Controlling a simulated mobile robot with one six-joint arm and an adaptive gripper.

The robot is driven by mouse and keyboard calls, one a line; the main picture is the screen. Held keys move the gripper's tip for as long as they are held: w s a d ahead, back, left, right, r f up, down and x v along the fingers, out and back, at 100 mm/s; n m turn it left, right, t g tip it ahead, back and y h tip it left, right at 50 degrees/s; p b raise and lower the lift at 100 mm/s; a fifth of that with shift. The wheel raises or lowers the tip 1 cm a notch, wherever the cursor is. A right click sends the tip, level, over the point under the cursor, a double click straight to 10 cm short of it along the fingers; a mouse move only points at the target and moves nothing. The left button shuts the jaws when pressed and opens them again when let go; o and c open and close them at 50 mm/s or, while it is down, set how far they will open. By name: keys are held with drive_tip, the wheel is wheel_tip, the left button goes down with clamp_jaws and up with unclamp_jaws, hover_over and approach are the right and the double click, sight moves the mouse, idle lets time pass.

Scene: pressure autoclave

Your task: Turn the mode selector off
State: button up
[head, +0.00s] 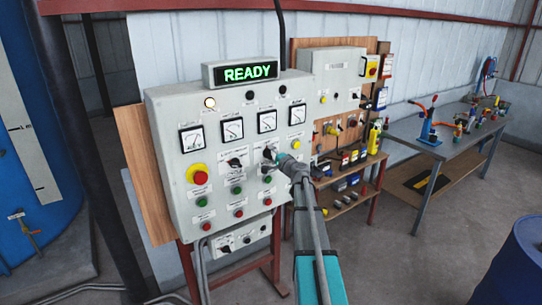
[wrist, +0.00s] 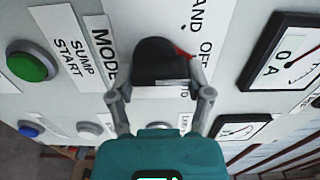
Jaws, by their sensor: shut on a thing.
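The mode selector is a black rotary knob with a red pointer mark, and it shows in the wrist view (wrist: 158,62) on the grey panel (head: 165,120). Its labels read MODE and OFF, with another label ending in AND partly cut off. The red mark lies on the knob's right edge in the wrist view, near the OFF lettering. My gripper (wrist: 162,90) has its two grey fingers on either side of the knob and is shut on it. In the head view my gripper (head: 273,156) reaches the panel's right half and largely hides the knob.
A lit READY sign (head: 249,73) tops the panel. A red emergency button (head: 200,177), gauges, other selectors and coloured push buttons surround the knob. A green SUMP START button (wrist: 30,62) is near my gripper. A workbench (head: 440,140) and a blue drum (head: 515,262) stand right.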

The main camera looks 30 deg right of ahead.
idle(0.3)
drive_tip(key=o, duration=1.1)
drive_tip(key=shift+o, duration=0.2)
drive_tip(key=s, duration=1.2)
drive_tip(key=shift+d, duration=0.2)
